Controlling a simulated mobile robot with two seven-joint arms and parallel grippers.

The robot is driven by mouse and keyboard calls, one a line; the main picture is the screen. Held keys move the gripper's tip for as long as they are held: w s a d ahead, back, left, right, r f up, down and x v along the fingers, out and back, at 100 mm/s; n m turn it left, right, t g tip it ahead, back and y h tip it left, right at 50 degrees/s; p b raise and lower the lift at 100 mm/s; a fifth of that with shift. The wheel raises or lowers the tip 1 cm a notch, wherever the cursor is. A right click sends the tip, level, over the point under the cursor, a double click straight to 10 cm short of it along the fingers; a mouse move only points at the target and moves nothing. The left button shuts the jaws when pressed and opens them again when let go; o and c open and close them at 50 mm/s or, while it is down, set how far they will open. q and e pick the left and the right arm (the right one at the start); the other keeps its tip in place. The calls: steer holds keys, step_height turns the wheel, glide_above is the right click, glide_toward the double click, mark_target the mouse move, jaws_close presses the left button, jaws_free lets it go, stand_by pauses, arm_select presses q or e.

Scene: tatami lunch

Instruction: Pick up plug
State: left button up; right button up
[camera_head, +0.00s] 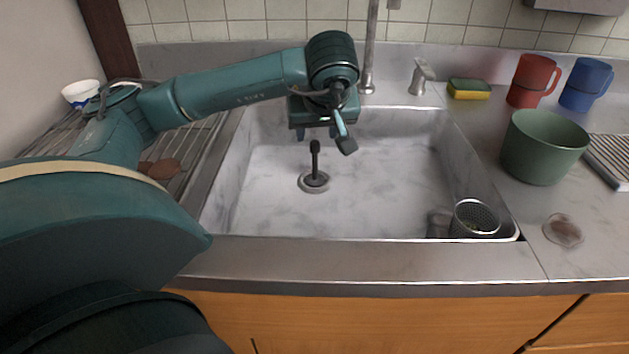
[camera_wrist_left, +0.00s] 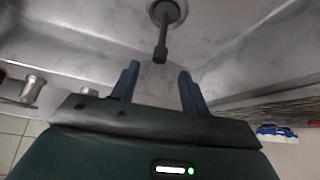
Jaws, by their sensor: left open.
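The plug (camera_head: 315,164) is dark with a thin upright handle. It stands at the round drain (camera_head: 314,187) in the sink floor. My left gripper (camera_head: 322,138) hangs over the sink just above the plug's handle, open and empty. In the left wrist view the plug (camera_wrist_left: 162,38) shows with its handle end between and slightly beyond the two fingertips of my left gripper (camera_wrist_left: 158,70). No contact shows. My right gripper is not in view.
The sink (camera_head: 400,180) has a raised metal front rim. A metal strainer cup (camera_head: 475,217) lies in its right front corner. A faucet (camera_head: 369,45) rises behind. A green pot (camera_head: 541,148), red mug (camera_head: 530,82) and blue mug (camera_head: 583,85) stand right.

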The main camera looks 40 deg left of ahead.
mark_target(315, 142)
arm_select(q)
steer(key=b+x, duration=0.1)
steer(key=x, duration=0.7)
steer(key=shift+s, duration=0.1)
steer(key=c, duration=0.7)
jaws_close()
